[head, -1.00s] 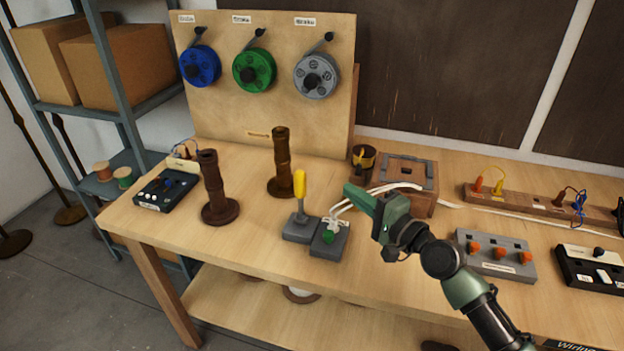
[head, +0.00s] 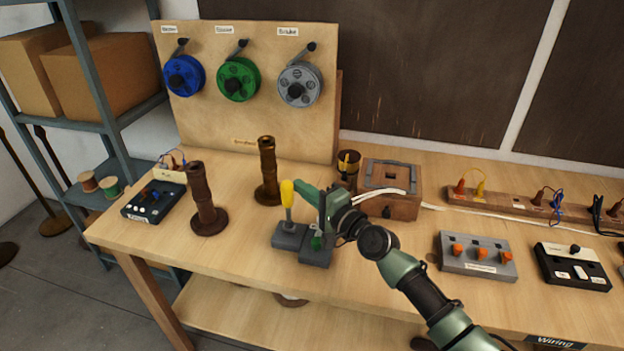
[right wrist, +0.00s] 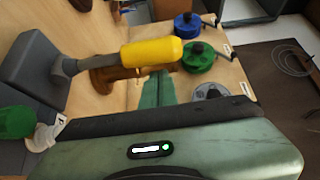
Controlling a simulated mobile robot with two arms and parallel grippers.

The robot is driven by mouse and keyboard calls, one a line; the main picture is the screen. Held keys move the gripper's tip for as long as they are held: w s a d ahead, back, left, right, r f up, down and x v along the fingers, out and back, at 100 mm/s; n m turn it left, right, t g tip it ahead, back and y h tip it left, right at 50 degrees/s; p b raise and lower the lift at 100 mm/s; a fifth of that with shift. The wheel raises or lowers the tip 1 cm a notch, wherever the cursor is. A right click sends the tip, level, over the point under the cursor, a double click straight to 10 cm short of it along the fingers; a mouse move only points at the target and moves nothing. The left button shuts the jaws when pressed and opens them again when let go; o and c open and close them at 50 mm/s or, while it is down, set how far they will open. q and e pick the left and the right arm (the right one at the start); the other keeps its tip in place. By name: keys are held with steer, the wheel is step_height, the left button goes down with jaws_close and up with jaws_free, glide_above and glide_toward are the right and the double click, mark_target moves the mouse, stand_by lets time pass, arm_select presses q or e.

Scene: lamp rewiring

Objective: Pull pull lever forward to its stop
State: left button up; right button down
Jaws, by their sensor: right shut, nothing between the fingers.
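The pull lever has a yellow handle (head: 288,193) and stands upright on a grey base (head: 290,236). In the right wrist view its yellow handle (right wrist: 150,53) lies across the upper middle, on a grey shaft. My right gripper (head: 308,193) is shut and empty, with its green fingers just right of the handle in the head view. My left gripper is not in view.
A second grey block with a green knob (head: 316,242) sits beside the lever base, partly behind my gripper. Two brown posts (head: 204,200) (head: 268,172) stand to the left and behind. A wooden box (head: 391,187) is at the right.

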mark_target(286, 198)
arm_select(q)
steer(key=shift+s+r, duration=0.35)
arm_select(e)
steer(key=shift+s+a, duration=0.25)
steer(key=shift+s, duration=0.15)
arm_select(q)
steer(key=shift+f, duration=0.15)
arm_select(e)
steer(key=shift+f, duration=0.1)
